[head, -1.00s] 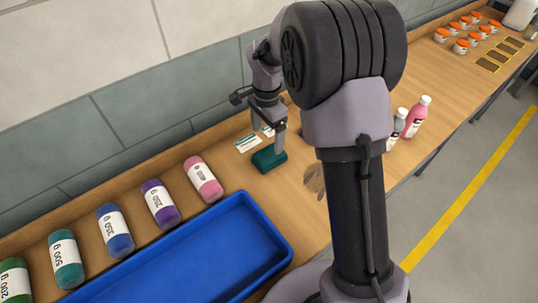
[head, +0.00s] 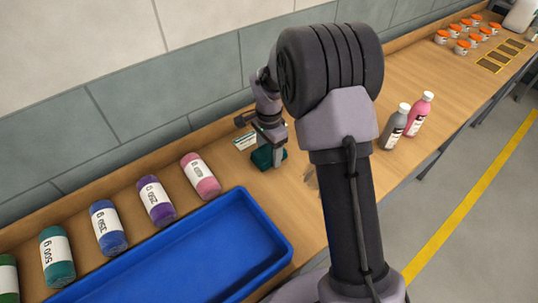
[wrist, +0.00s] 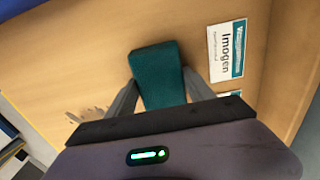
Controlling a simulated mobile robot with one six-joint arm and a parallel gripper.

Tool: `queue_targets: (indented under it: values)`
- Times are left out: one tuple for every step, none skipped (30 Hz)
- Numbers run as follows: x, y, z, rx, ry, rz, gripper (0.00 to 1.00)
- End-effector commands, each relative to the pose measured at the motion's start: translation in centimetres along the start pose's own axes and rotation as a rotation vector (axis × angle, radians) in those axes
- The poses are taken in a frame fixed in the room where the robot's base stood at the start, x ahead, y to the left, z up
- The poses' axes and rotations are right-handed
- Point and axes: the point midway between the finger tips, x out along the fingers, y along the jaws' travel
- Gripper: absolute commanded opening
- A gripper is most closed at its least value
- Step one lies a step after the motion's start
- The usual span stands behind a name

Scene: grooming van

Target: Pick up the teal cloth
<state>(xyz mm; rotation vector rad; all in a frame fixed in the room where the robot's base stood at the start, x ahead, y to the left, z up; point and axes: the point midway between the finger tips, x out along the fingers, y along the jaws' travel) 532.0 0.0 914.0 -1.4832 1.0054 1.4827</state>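The teal cloth (wrist: 160,75) is a small folded block on the wooden counter. In the wrist view it sits between the two fingers of my gripper (wrist: 161,78), one finger along each side. The fingers look very close to its edges; I cannot tell whether they press on it. In the head view my gripper (head: 270,150) is down at the cloth (head: 262,160), partly covering it. I cannot see clear space under the cloth.
A name card (wrist: 226,50) lies beside the cloth. Grey (head: 394,128) and pink (head: 420,114) bottles stand right of my arm. Orange-lidded jars (head: 462,47) are far off.

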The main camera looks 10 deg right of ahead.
Motion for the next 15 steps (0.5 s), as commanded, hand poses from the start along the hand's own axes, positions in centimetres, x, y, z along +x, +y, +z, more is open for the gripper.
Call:
queue_targets:
  values:
    - [0.0, 0.0, 0.0, 0.0, 0.0, 0.0, 0.34]
    - [0.0, 0.0, 0.0, 0.0, 0.0, 0.0, 0.28]
    - [0.0, 0.0, 0.0, 0.0, 0.0, 0.0, 0.22]
    - [0.0, 0.0, 0.0, 0.0, 0.0, 0.0, 0.22]
    - [0.0, 0.0, 0.0, 0.0, 0.0, 0.0, 0.22]
    - [0.0, 0.0, 0.0, 0.0, 0.0, 0.0, 0.22]
    - [0.0, 0.0, 0.0, 0.0, 0.0, 0.0, 0.22]
    - [0.0, 0.0, 0.0, 0.0, 0.0, 0.0, 0.22]
    - [-0.1, 0.0, 0.0, 0.0, 0.0, 0.0, 0.22]
    - [-0.4, 0.0, 0.0, 0.0, 0.0, -0.001, 0.22]
    - [-0.9, 0.0, 0.0, 0.0, 0.0, -0.001, 0.22]
    - [-1.8, 0.0, 0.0, 0.0, 0.0, -0.001, 0.22]
    - [-2.6, -0.1, 0.0, -0.001, 0.001, -0.003, 0.22]
    - [-3.6, -0.1, 0.0, -0.001, 0.001, -0.003, 0.22]
    - [-4.7, -0.1, 0.0, 0.0, 0.001, -0.003, 0.22]
